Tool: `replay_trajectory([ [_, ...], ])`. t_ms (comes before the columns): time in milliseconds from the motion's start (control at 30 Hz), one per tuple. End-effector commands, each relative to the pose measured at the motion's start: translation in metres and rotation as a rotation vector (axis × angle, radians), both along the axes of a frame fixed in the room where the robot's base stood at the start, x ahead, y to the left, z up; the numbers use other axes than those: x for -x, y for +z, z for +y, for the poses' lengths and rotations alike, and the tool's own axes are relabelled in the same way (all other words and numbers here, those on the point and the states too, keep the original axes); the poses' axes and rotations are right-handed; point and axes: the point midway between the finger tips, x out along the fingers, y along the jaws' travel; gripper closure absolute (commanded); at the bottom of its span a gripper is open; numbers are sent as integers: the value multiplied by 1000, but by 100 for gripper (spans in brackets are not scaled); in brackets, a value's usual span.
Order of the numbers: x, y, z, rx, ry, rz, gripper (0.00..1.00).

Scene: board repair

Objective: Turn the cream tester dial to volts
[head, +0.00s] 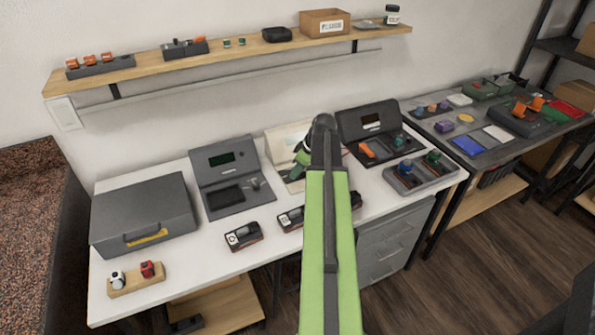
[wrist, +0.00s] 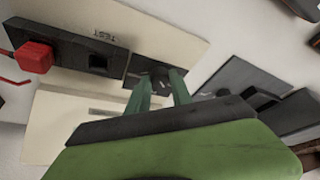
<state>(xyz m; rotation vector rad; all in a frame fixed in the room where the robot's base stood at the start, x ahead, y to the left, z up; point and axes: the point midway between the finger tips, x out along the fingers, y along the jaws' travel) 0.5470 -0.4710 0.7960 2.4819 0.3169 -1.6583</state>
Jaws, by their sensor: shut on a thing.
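The cream tester (head: 283,135) stands on the white bench, largely hidden behind my green arm in the head view. In the wrist view its cream panel (wrist: 60,126) fills the left and middle, with a black strip marked TEST and a red plug (wrist: 33,57) at its left end. The dark dial (wrist: 159,76) sits on a black plate. My gripper (wrist: 160,84) is shut on the dial, one green finger on each side. The dial's pointer and markings are too small and covered to read. In the head view my gripper (head: 298,165) is at the tester's front.
A dark grey tester (head: 225,160) stands to the left and a black open case (head: 365,121) to the right. Small devices (head: 243,236) lie along the front. A closed grey case (head: 145,208) is at the left end. A shelf (head: 240,48) runs above.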

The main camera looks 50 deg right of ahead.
Motion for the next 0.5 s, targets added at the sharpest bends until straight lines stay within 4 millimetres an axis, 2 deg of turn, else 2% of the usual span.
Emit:
replay_trajectory([
  [500, 0, 0, 6, 1, -469, -2, 100],
])
